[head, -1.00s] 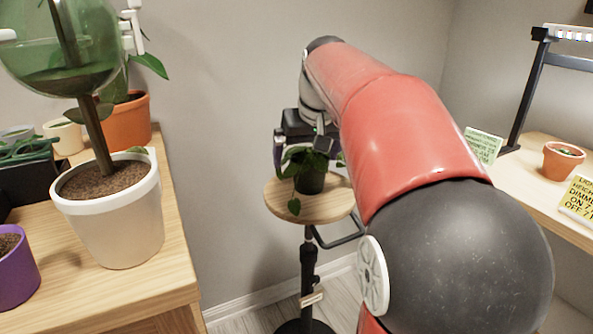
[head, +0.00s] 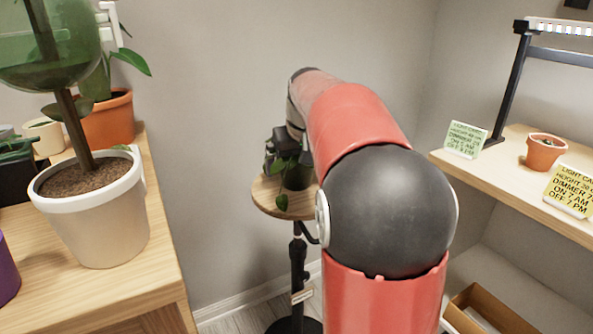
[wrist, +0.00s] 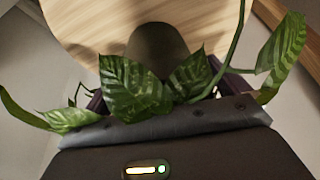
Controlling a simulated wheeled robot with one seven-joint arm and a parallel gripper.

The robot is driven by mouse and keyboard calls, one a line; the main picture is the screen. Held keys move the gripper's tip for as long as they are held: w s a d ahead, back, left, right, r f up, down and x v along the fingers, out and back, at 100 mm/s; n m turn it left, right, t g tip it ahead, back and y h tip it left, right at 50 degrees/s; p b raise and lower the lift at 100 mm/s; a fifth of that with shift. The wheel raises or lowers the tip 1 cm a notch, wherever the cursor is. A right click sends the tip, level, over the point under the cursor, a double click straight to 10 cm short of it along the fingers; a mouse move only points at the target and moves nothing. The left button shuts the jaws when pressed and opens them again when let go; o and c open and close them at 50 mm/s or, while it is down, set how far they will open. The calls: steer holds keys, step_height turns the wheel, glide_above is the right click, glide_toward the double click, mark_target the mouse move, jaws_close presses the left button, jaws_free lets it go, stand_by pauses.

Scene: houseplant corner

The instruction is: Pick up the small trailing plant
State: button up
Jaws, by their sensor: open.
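The small trailing plant stands in a dark pot (wrist: 158,45) on a round wooden stand top (wrist: 85,25). Its green leaves (wrist: 135,88) spread across the wrist view and hang over the front of my gripper. In the head view the plant (head: 297,177) is partly hidden behind my red arm, and one leaf trails over the stand's edge. My gripper (wrist: 165,88) is open, with a finger showing to each side of the leaves. The leaves hide much of the fingers, so I cannot tell whether they touch the pot.
The stand has a thin black pole (head: 298,262). At left, a wooden table holds a large white pot (head: 105,225) and an orange pot (head: 110,118). At right, a shelf holds a small terracotta pot (head: 545,152), a green card (head: 465,139) and a yellow card (head: 570,190).

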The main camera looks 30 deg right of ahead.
steer(key=c, duration=0.9)
steer(key=shift+c, duration=0.6)
steer(key=shift+r, duration=0.15)
